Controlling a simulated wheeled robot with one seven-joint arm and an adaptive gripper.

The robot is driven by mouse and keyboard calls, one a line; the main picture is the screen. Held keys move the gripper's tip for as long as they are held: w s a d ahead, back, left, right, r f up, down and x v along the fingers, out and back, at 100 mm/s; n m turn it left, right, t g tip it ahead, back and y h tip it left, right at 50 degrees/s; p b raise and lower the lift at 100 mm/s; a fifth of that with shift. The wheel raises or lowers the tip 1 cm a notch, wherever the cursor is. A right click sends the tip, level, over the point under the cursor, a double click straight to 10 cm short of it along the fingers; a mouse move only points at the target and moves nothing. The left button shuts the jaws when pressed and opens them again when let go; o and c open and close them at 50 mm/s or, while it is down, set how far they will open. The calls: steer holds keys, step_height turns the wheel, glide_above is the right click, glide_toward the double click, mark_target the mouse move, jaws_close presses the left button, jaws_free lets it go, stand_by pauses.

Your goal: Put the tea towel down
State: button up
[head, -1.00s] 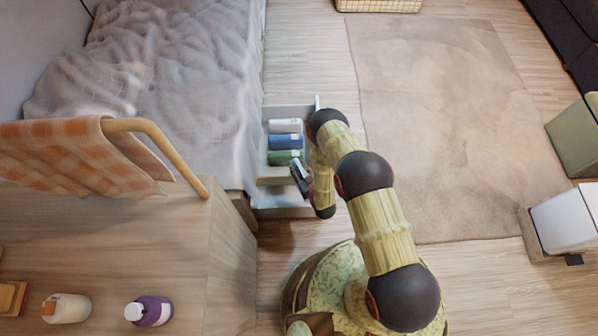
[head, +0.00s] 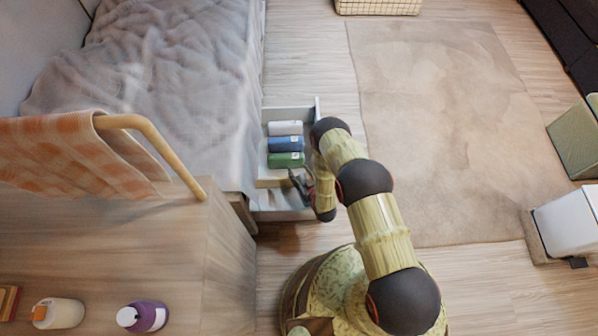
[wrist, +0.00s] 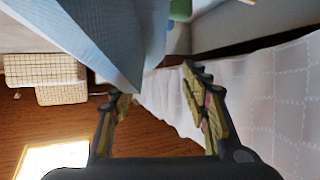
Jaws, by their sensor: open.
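An orange checked cloth (head: 60,155), the clearest towel-like thing in view, hangs over a wooden rail (head: 160,140) at the left of the head view, well away from my gripper. My gripper (head: 300,184) is at the near end of the open drawer (head: 290,113), partly hidden by my arm. In the wrist view my gripper (wrist: 157,85) has its fingers apart. A blue-grey, fine-textured surface (wrist: 115,40) reaches down close to the fingers; I cannot tell whether it is cloth or whether it touches them. White grid-patterned material (wrist: 270,100) lies to the right.
The drawer holds white, blue (head: 286,144) and green (head: 286,160) rolls or containers. The grey-covered bed (head: 150,80) is beside it. A wooden top (head: 110,250) bears two bottles at the lower left. The rug (head: 450,120) at the right is clear.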

steer(key=shift+s, duration=0.1)
steer(key=p+v, duration=0.4)
steer(key=v, duration=0.8)
